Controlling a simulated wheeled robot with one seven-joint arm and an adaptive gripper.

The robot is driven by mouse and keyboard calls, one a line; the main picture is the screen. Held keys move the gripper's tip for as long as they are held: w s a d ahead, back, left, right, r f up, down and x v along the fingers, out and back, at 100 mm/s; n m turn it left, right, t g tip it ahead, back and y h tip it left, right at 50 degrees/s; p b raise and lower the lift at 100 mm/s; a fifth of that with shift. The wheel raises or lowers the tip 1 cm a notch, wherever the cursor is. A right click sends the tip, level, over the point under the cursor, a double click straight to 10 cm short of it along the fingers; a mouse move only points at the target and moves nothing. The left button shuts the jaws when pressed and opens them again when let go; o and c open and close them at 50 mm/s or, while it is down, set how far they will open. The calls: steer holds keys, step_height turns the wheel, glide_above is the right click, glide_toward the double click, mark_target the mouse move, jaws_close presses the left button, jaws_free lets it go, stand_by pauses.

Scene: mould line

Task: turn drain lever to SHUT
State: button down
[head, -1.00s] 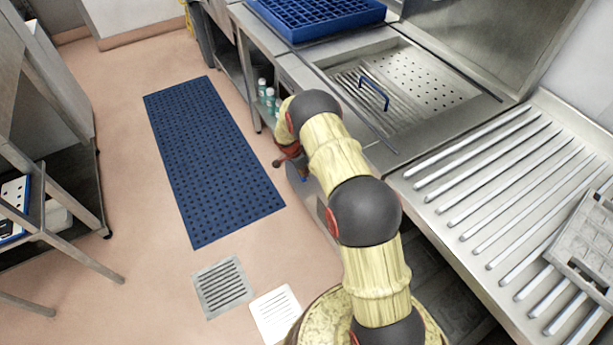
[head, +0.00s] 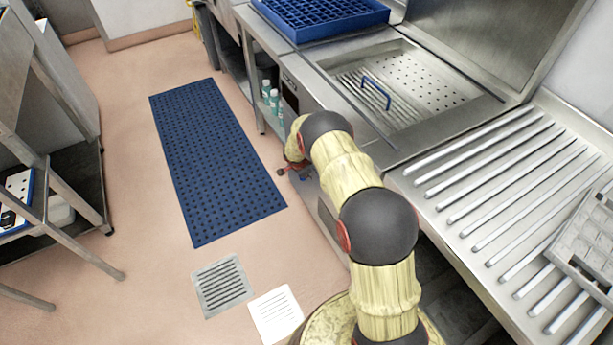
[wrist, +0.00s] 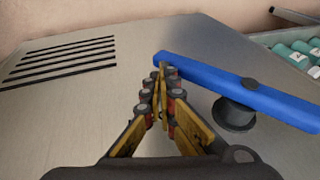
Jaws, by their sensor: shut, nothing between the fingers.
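The drain lever is a flat blue bar (wrist: 245,85) on a short dark round pivot (wrist: 235,112), mounted on a grey metal panel (wrist: 140,50) in the wrist view. No SHUT marking is readable. In the head view my arm covers most of the lever area on the machine's front.
Dark slots (wrist: 65,60) cross the panel on the left. Green-capped bottles (head: 270,95) stand on a low shelf beyond my arm. A blue mat (head: 215,160) and floor grates (head: 222,285) lie on open floor to the left. A ribbed steel counter (head: 500,190) is at right.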

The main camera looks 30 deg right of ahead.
steer(key=shift+w+f, duration=0.3)
steer(key=shift+f, duration=0.3)
steer(key=shift+w+f, duration=0.3)
steer(key=shift+f, duration=0.25)
steer(key=shift+w+f, duration=0.7)
steer(key=shift+w, duration=0.1)
steer(key=shift+w+a+f+t, duration=0.1)
steer(key=shift+w+f+t, duration=0.3)
steer(key=shift+t, duration=0.3)
steer(key=shift+w+r, duration=0.1)
steer(key=shift+w, duration=0.05)
